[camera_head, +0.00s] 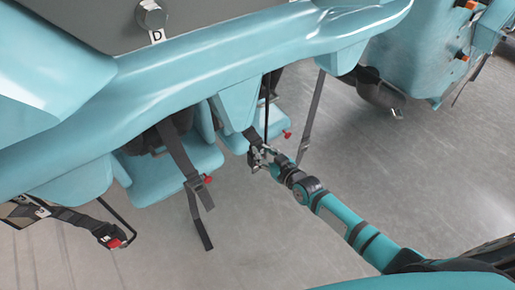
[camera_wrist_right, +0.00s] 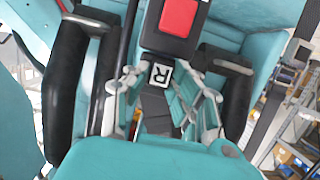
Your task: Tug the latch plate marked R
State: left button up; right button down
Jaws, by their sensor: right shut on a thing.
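The latch plate marked R (camera_wrist_right: 161,74) shows in the right wrist view as a white label with a black R, turned on its side. It sits between the pale fingers of my right gripper (camera_wrist_right: 162,86), which is shut on it. A black buckle with a red button (camera_wrist_right: 180,17) is directly above the plate; I cannot tell how far the plate sits in it. In the head view my right gripper (camera_head: 259,158) is small, beside the teal seat in the middle, and the plate cannot be made out there. My left gripper is not in view.
Teal seats (camera_head: 178,173) hang under a long teal car body (camera_head: 220,60). A dark strap (camera_head: 181,160) hangs left of my gripper and another strap (camera_head: 311,115) hangs right of it. A red-buttoned buckle (camera_head: 112,240) is at lower left. The grey floor (camera_head: 430,180) is open at right.

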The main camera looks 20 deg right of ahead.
jog(key=shift+r, duration=0.2)
jog(key=c, duration=1)
grip_release()
jog(key=shift+r, duration=0.1)
jog(key=shift+c, duration=0.2)
jog(key=shift+s, duration=0.1)
jog(key=v, duration=1.2)
jog(key=s+d+f+g+h+p, duration=0.1)
jog(key=s+d+f+g, duration=0.1)
jog(key=s+f, duration=0.5)
jog(key=s+d+f+m+g+h+p, duration=0.1)
jog(key=s+d+f+g+h, duration=0.15)
jog(key=f, duration=0.75)
jog(key=s+d+f+g+p, duration=0.1)
jog(key=s+f+g, duration=0.1)
jog(key=s+f, duration=0.55)
jog(key=s+a+f+g+p, duration=0.1)
jog(key=s+f+g, duration=0.2)
jog(key=s+f, duration=0.3)
jog(key=s+a+f+g+h+p, duration=0.1)
jog(key=s+f, duration=0.4)
jog(key=s, duration=1.2)
jog(key=a+g, duration=0.1)
jog(key=g, duration=0.1)
jog(key=shift+s+f+g, duration=0.25)
jog(key=shift+f+g, duration=0.1)
